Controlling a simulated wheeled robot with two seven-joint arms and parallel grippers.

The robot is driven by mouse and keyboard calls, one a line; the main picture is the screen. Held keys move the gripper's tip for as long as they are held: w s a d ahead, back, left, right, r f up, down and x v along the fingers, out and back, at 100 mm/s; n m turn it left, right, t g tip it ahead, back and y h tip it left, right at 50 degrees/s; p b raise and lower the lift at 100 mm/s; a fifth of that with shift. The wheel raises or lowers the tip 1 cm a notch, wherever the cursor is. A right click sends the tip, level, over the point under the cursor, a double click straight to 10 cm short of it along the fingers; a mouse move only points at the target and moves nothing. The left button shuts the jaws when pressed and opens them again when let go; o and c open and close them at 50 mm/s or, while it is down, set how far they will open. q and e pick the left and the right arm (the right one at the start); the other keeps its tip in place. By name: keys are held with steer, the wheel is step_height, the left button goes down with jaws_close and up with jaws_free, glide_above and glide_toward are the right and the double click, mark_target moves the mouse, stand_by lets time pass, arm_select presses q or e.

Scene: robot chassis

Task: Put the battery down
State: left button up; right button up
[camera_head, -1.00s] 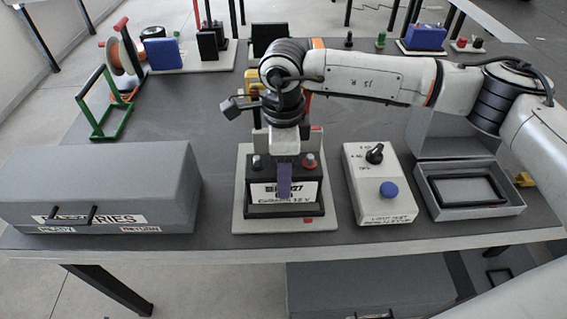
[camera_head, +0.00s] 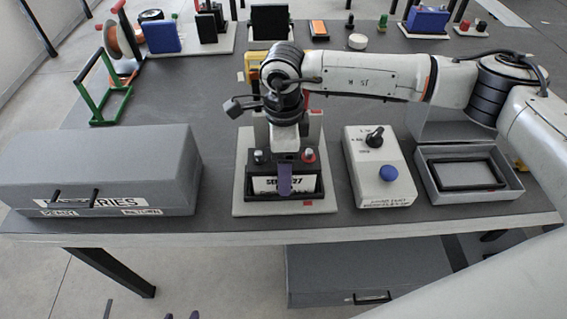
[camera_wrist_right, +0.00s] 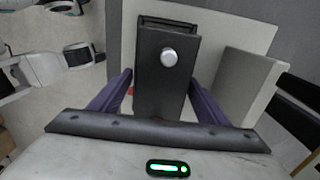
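My right gripper (camera_head: 284,172) reaches down from above, one purple finger across the battery's front. In the right wrist view the battery (camera_wrist_right: 165,95) lies between both purple fingers, which close on its sides. Only purple fingertips of my left gripper (camera_head: 140,312) show at the bottom edge, spread apart and empty.
A grey batteries case (camera_head: 110,165) stands left of the plate. A test box (camera_head: 380,165) with a dial and blue button is close on the right, with an open grey box (camera_head: 425,185) beyond it. A green frame (camera_head: 103,90) stands at the back left.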

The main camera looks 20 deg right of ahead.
steer(key=shift+r, duration=0.55)
step_height(320, 180, up, 11)
steer(key=shift+r+b, duration=0.1)
steer(key=shift+b, duration=0.6)
steer(key=shift+s, duration=0.1)
